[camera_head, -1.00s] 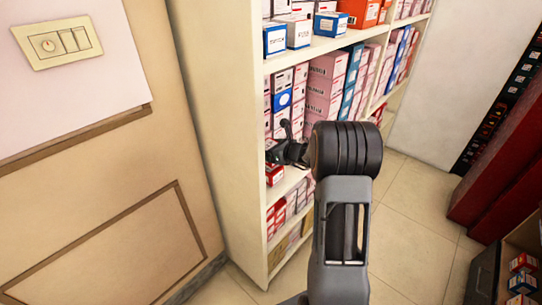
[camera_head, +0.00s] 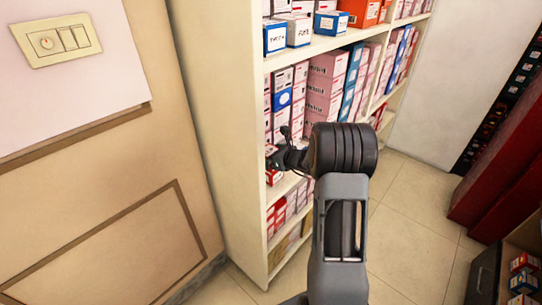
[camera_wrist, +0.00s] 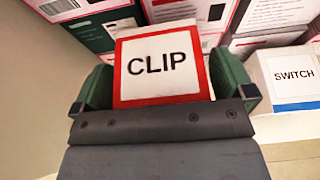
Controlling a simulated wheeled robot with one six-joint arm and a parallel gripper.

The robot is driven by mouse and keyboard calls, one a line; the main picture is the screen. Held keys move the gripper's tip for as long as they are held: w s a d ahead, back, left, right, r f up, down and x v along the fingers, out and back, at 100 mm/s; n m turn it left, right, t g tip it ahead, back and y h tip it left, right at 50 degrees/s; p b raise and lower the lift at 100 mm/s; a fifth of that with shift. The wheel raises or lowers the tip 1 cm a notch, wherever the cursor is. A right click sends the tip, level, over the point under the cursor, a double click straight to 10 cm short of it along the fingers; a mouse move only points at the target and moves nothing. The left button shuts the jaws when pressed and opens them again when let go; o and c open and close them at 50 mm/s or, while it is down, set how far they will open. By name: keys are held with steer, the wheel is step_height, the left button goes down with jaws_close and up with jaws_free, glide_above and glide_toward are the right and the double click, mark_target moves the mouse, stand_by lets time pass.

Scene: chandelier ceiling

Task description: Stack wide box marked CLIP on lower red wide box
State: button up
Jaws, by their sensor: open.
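The box marked CLIP (camera_wrist: 165,85), white with a red border, fills the middle of the wrist view. My gripper (camera_wrist: 163,70) is open, with one green-padded finger on each side of this box. A narrow gap shows at the left; whether the right finger touches cannot be told. In the head view my gripper (camera_head: 287,152) is inside a middle compartment of the shelf, partly hidden by my arm. A red box (camera_head: 274,177) shows just below it there; its label cannot be read. Which box is the lower red wide one cannot be told.
A box marked SWITCH (camera_wrist: 291,78) stands right of my gripper. Dark green and white boxes (camera_wrist: 103,32) stand behind the CLIP box. The white shelf unit (camera_head: 222,130) has its side panel close to my gripper. Floor (camera_head: 410,220) is clear right of my arm.

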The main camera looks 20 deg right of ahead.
steer(key=shift+r+p, duration=0.3)
steer(key=v, duration=1.2)
steer(key=shift+b, duration=0.35)
steer(key=shift+f, duration=0.15)
